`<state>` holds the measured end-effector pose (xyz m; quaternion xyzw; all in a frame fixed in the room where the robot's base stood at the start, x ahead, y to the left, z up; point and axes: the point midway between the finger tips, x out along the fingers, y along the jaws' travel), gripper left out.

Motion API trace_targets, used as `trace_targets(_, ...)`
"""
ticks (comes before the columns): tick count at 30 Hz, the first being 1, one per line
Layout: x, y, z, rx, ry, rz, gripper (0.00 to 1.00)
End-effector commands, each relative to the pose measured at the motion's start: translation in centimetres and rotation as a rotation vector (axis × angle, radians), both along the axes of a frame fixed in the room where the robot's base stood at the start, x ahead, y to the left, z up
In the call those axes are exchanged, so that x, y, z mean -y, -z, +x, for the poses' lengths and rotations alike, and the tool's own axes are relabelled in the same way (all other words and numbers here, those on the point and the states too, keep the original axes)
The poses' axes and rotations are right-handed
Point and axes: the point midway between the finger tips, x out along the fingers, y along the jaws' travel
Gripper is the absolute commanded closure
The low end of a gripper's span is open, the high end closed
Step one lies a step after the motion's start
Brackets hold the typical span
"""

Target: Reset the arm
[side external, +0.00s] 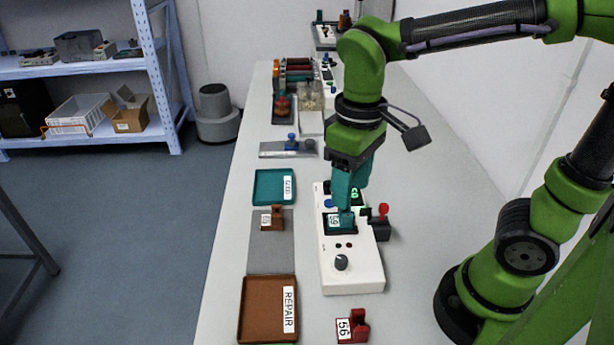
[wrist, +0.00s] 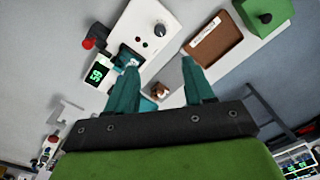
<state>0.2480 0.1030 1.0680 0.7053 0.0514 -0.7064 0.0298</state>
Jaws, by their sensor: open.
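My gripper (side external: 347,200) has teal fingers and points down over a white device (side external: 352,272) with a dark knob. In the wrist view my gripper (wrist: 160,75) has its two fingers spread apart, with nothing held between them. A teal part with a number label (side external: 341,219) sits in the dark recess of the device, just under the fingertips. It also shows in the wrist view (wrist: 128,57), beside the left finger. I cannot tell whether a finger touches it. A red lever (side external: 383,210) stands at the device's right side.
A brown REPAIR tray (side external: 268,309), a grey mat with a brown part (side external: 272,218) and a teal tray (side external: 274,187) lie left of the device. A red part labelled 56 (side external: 353,327) stands in front. Racks and fixtures (side external: 298,85) fill the far end of the bench.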

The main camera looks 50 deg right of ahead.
Motion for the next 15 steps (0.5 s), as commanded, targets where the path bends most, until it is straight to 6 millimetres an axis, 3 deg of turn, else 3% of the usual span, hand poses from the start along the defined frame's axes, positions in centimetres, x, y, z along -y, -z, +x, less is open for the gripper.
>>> trace_targets(10,0.1,0.7,0.5,0.057,0.034,0.03,0.47)
trace_targets(15,2.5,0.0,0.4,0.262,0.203,0.142,0.47)
